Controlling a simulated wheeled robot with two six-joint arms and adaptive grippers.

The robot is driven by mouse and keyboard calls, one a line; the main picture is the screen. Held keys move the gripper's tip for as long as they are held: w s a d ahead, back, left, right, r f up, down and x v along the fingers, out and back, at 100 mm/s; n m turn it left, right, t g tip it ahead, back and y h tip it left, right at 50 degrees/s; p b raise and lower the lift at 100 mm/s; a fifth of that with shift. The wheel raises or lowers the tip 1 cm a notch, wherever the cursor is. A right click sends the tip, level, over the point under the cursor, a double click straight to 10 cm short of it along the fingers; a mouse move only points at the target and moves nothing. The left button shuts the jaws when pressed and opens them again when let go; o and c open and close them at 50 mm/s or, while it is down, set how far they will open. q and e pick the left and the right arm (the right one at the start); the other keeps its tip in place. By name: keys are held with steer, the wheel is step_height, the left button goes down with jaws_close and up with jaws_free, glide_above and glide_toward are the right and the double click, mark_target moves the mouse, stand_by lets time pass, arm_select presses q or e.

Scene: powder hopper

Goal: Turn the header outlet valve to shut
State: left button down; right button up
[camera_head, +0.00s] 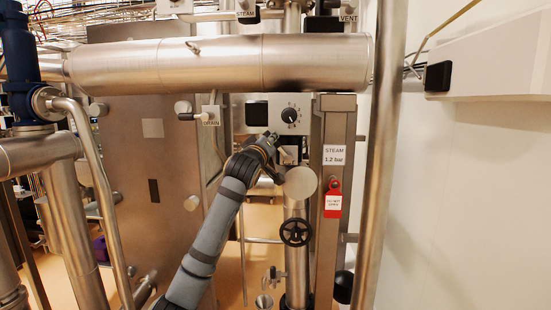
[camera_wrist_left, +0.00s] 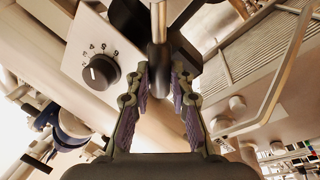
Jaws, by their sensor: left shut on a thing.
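My left gripper (camera_head: 274,140) is in front of the panel in the middle of the head view, just below the dial. In the left wrist view its two fingers (camera_wrist_left: 159,78) are closed in around the dark rounded end of a metal lever (camera_wrist_left: 158,52). The lever's bare metal shaft runs up out of the picture there. No label shows on this lever, so I cannot tell from the pictures whether it is the header outlet valve's handle. In the head view the gripper hides most of the lever. My right gripper is not in view.
A black numbered dial (camera_head: 291,115) sits close above the gripper and also shows in the left wrist view (camera_wrist_left: 101,72). A capped vertical pipe with a black handwheel (camera_head: 295,233) stands below right. A red tag (camera_head: 333,203) hangs on the post. A thick horizontal pipe (camera_head: 215,63) crosses above.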

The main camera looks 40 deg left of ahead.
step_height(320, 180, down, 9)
steer(key=b, duration=0.7)
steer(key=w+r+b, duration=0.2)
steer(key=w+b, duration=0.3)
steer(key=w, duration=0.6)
arm_select(q)
step_height(320, 180, down, 8)
steer(key=s+a+n+g+y+b, duration=0.1)
steer(key=n+y+b, duration=0.2)
steer(key=n, duration=1)
steer(key=b, duration=0.3)
steer(key=shift+a+y, duration=0.4)
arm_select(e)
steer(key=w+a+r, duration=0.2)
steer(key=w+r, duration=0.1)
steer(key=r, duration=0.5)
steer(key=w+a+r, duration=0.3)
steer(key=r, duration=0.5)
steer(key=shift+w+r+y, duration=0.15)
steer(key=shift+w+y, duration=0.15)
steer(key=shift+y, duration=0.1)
arm_select(q)
steer(key=c, duration=1.2)
jaws_free()
steer(key=shift+s, duration=0.1)
steer(key=shift+o, duration=0.2)
steer(key=shift+r, duration=0.15)
steer(key=shift+r, duration=0.1)
